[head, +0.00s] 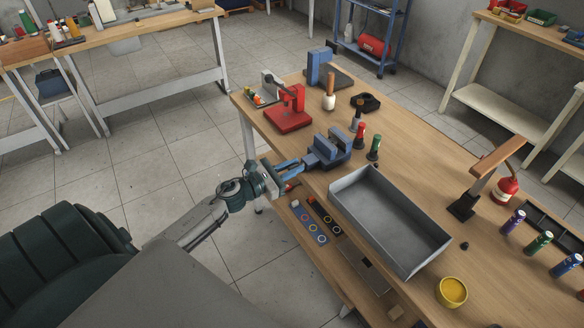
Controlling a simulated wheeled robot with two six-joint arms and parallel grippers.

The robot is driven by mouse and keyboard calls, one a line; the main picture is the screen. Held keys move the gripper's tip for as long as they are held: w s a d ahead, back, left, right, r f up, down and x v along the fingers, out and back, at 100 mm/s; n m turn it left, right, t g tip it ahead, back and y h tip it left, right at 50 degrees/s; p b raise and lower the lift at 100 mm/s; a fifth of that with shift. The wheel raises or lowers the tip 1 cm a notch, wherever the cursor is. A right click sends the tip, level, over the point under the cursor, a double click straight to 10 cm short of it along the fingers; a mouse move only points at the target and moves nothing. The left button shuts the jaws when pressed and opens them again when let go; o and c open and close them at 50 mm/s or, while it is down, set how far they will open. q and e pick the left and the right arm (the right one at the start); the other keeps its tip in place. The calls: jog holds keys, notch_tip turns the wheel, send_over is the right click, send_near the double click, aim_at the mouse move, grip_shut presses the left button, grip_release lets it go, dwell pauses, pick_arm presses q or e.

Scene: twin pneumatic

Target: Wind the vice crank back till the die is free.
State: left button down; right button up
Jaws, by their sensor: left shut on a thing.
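The blue vice (340,150) stands at the near left edge of the wooden workbench. My left arm comes in from the left, and my left gripper (288,172) is at the vice's near-left side, shut at its crank. The crank itself is mostly hidden by the gripper; a small dark and reddish piece shows just below the fingers. I cannot make out the die in the vice jaws at this size. My right gripper is not in view.
A grey open tray (392,222) lies right of the vice. A red press (288,108) and a blue machine (325,68) stand behind it. Red and green bottles (374,148) stand close beside the vice. A yellow pot (452,292) and a lamp-like stand (464,204) are further right.

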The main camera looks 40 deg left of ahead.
pick_arm(q)
jog(key=w+a+f+n+p, duration=0.1)
jog(key=a+f+n+p, duration=0.1)
jog(key=n, duration=1.4)
jog(key=w+a+f+n+p, duration=0.1)
jog(key=a+f+n+p, duration=0.2)
jog(key=n, duration=1.4)
jog(key=shift+f+n+p, duration=0.3)
jog(key=shift+f+p, duration=0.4)
jog(key=shift+f, duration=0.2)
jog(key=shift+w, duration=0.1)
jog(key=c, duration=1.4)
grip_release()
jog(key=shift+f, duration=0.1)
